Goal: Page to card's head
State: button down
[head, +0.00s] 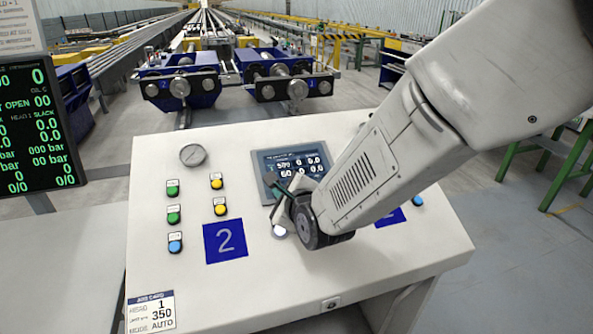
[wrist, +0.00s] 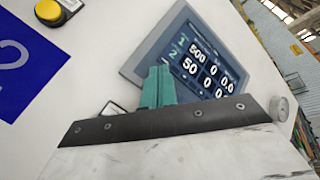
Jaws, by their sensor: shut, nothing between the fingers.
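The job card (head: 151,313) is on the console's lower left front; it reads 1 on its top line, then 350 and AUTO. The console's screen (head: 262,163) is dark blue and lit, with 500 and 50 among white digits, partly hidden by my arm. In the wrist view the screen (wrist: 220,55) is tilted and shows a small 1 and 2 beside its rows. My gripper (head: 284,190) is over the screen's lower left part. Its green fingers (wrist: 158,72) are shut together and empty, overlapping the screen's edge. I cannot tell whether they touch it.
Green buttons (head: 173,188), a blue button (head: 175,247) and yellow buttons (head: 216,181) stand left of the screen. A white button (head: 279,232) sits below my gripper. A gauge (head: 193,155) and a blue 2 plate (head: 225,241) are on the panel. A display (head: 40,125) stands at left.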

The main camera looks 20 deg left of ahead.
dwell(0.3)
jog(key=shift+s+d+r, duration=0.2)
jog(key=shift+s+r, duration=0.1)
jog(key=shift+r, duration=0.4)
jog(key=shift+r, duration=0.1)
jog(key=shift+s+d+r, duration=0.2)
jog(key=shift+s+r, duration=0.15)
jog(key=shift+r, duration=0.55)
jog(key=shift+s+d+r, duration=0.25)
jog(key=shift+s+r, duration=0.15)
jog(key=shift+r, duration=0.45)
jog(key=shift+s+d+r, duration=0.2)
jog(key=shift+s+r, duration=0.15)
jog(key=shift+r, duration=0.55)
dwell(0.8)
